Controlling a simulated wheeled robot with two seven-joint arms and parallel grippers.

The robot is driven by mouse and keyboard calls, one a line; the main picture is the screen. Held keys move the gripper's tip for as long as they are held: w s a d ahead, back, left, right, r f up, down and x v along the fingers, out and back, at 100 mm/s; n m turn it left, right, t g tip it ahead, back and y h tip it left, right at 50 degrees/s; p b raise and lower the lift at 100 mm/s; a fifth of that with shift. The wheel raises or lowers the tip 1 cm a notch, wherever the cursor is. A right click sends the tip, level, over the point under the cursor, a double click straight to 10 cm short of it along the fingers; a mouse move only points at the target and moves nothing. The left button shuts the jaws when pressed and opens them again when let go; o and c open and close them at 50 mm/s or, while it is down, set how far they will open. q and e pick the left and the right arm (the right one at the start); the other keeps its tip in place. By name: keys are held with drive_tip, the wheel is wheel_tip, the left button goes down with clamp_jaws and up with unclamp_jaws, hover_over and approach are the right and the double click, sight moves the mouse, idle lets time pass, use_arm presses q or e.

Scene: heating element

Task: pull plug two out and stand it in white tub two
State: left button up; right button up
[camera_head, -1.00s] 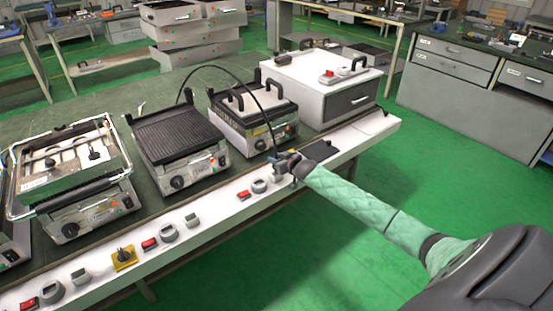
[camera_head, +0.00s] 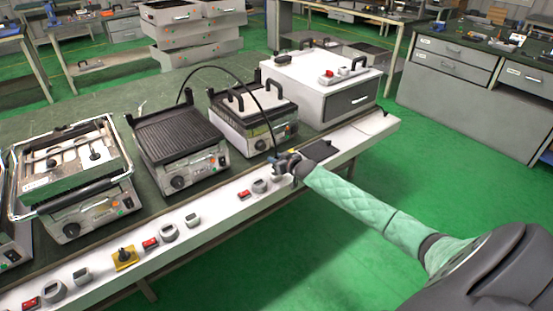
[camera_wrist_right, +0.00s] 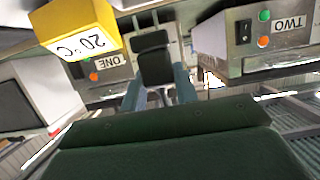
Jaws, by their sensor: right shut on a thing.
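My right gripper (camera_head: 288,164) is over the white front strip (camera_head: 222,208) of the bench. In the right wrist view its blue-grey fingers (camera_wrist_right: 159,92) are shut on a black plug (camera_wrist_right: 153,62). In the head view the gripper mostly hides the plug. A black cable (camera_head: 240,77) arcs from behind the ribbed grill to near the gripper. The wrist view shows an upside-down ONE label (camera_wrist_right: 106,62) left of the plug and a TWO label (camera_wrist_right: 286,23) to its right. Small round pale fittings (camera_head: 168,232) sit along the strip; I cannot tell which is tub two. My left gripper is not in view.
Several grills stand behind the strip, including the ribbed grill (camera_head: 178,130). A white drawer unit (camera_head: 300,85) stands at the bench's right end. A yellow block marked 20 °C (camera_wrist_right: 78,26) shows in the wrist view. Green floor (camera_head: 230,270) is clear in front.

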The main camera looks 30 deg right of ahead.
idle(0.3)
idle(0.5)
drive_tip(key=shift+f+b, duration=0.7)
drive_tip(key=shift+f, duration=1.6)
idle(0.3)
drive_tip(key=o, duration=1)
drive_tip(key=shift+o, duration=0.2)
